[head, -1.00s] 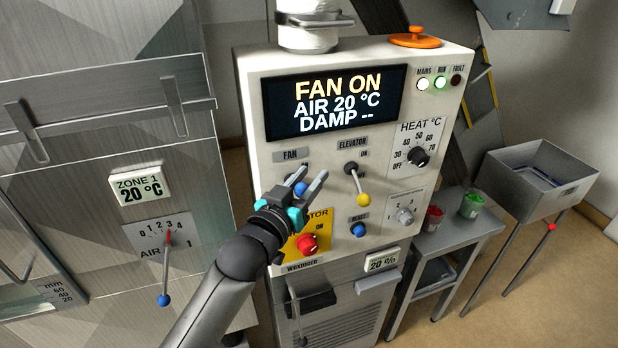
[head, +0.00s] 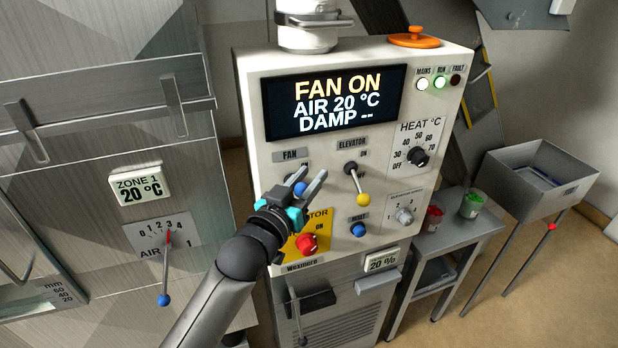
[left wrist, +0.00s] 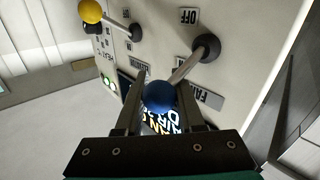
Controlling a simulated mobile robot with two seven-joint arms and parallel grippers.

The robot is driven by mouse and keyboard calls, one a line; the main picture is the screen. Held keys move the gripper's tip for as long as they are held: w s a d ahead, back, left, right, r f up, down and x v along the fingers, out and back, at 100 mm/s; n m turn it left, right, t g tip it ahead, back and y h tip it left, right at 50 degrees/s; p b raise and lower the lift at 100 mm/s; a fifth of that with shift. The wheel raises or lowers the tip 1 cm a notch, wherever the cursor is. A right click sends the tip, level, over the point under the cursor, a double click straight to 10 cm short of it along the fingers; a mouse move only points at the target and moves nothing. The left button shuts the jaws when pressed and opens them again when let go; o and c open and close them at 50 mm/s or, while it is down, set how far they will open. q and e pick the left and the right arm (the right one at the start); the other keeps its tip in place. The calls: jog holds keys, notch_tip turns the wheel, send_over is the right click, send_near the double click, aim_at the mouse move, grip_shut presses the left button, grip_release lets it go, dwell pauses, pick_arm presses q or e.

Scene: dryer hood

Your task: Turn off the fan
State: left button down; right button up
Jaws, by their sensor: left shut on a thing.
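The fan lever has a blue ball knob (head: 301,188) and sits under the FAN label (head: 290,155) on the control cabinet's front. My left gripper (head: 313,171) reaches up from below and is shut on the blue knob, one finger on each side. In the left wrist view the blue knob (left wrist: 160,97) lies between the fingers, and its metal shaft runs to a black base (left wrist: 206,47) beside an OFF label (left wrist: 188,17). In the head view the fingers partly hide the lever. The display (head: 335,102) reads FAN ON, AIR 20 °C. My right gripper is not in view.
Just right is the elevator lever with a yellow knob (head: 363,200). Below are a red knob (head: 307,243) on a yellow plate and a blue reset button (head: 358,229). A heat dial (head: 418,156) is further right. A side table (head: 450,238) holds red and green pots.

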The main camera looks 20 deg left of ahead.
pick_arm(q)
jog(key=shift+f, duration=0.3)
jog(key=shift+s+d+f+m+t+h+b, duration=0.15)
jog(key=shift+f+m+t+h+b, duration=1)
jog(key=shift+m+b, duration=1.65)
jog(key=shift+s+f+m+t+h+b, duration=0.1)
jog(key=shift+f+m+t+h+b, duration=0.4)
jog(key=shift+m+h+b, duration=2.35)
jog(key=shift+s+d+f+m+t+h+b, duration=0.25)
jog(key=shift+f+m+t+b, duration=0.6)
jog(key=shift+b, duration=3.6)
jog(key=shift+w+a+m, duration=0.1)
jog(key=shift+a+m, duration=0.05)
jog(key=shift+m, duration=0.15)
jog(key=shift+g, duration=0.3)
jog(key=c, duration=0.6)
grip_release()
jog(key=shift+o, duration=0.4)
jog(key=shift+w, duration=0.1)
